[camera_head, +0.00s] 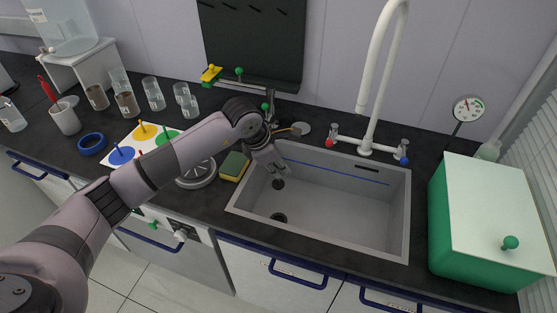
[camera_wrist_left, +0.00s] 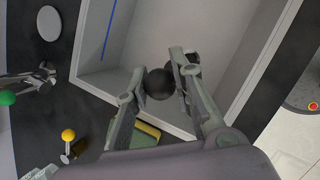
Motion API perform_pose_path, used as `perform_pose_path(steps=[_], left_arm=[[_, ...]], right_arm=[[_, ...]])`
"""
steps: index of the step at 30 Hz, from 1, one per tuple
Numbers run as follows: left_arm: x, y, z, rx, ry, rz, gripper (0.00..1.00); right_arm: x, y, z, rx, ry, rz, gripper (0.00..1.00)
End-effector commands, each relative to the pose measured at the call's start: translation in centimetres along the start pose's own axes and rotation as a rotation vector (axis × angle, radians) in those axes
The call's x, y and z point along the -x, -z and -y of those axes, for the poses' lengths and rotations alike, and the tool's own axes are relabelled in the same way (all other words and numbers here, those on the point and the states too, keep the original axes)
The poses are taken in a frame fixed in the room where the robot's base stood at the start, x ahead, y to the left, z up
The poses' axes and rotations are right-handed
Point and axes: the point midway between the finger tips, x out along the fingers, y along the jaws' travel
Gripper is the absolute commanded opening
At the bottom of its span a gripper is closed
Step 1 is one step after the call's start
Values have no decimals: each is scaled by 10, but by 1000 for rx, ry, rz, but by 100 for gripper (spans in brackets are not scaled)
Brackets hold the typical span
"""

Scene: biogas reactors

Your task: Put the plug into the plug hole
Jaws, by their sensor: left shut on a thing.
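The plug (camera_head: 278,184) is a small dark, round piece in the left part of the sink. My left gripper (camera_head: 272,170) reaches down into the sink from the left and is shut on the plug. In the left wrist view the plug (camera_wrist_left: 160,85) is a black ball between the two fingertips. The plug hole (camera_head: 279,217) is a dark round opening in the sink floor, nearer the front than the plug and apart from it in the head view. In the left wrist view a dark patch behind the right finger may be the hole. My right gripper is not in view.
The grey sink (camera_head: 340,243) has raised walls around the gripper. A sponge (camera_head: 234,166) lies beside its left rim. A white faucet (camera_head: 378,80) stands behind it, and a green box (camera_head: 480,215) stands to the right. The sink's right half is empty.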

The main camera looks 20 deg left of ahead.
Motion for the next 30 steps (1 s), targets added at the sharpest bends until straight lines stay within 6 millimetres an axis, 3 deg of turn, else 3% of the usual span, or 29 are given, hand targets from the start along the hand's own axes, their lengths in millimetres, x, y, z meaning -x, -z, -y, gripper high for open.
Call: perform_pose_path(steps=[30], left_arm=[[-96,39,21,0,1,1,0]], right_arm=[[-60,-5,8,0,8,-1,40]])
